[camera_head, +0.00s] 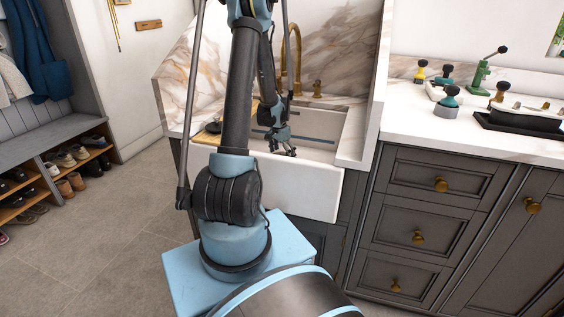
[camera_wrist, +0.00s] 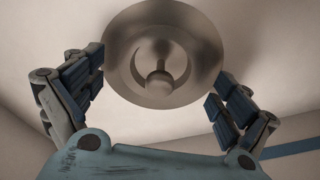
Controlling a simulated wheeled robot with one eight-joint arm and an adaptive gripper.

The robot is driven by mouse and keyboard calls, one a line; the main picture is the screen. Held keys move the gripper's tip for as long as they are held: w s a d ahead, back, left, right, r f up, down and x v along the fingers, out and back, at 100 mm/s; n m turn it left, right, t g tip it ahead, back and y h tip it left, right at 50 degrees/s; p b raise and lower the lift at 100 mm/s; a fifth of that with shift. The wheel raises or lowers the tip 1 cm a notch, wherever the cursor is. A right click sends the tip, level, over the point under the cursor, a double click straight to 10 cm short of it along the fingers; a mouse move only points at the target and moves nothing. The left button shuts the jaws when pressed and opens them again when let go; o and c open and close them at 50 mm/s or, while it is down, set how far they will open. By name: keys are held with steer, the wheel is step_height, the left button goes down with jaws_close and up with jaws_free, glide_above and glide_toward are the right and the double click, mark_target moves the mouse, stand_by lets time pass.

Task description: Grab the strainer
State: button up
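The strainer (camera_wrist: 190,38) is a round, dull metal disc with a raised knob in its middle. In the wrist view it is at the top centre, on the pale sink floor. My gripper (camera_wrist: 158,76) is open, with one blue-padded finger on each side of the strainer's near part. The fingertips look close to its rim; I cannot tell if they touch it. In the head view my gripper (camera_head: 288,151) reaches down into the white sink (camera_head: 300,187). The strainer is hidden there.
A brass tap (camera_head: 296,50) rises behind the sink beside my arm. A wooden board (camera_head: 208,135) lies at the sink's left. Brushes and bottles stand on the right counter (camera_head: 405,120). A blue strip (camera_wrist: 295,148) shows on the sink wall at right.

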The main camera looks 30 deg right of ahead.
steer(key=c, duration=1.1)
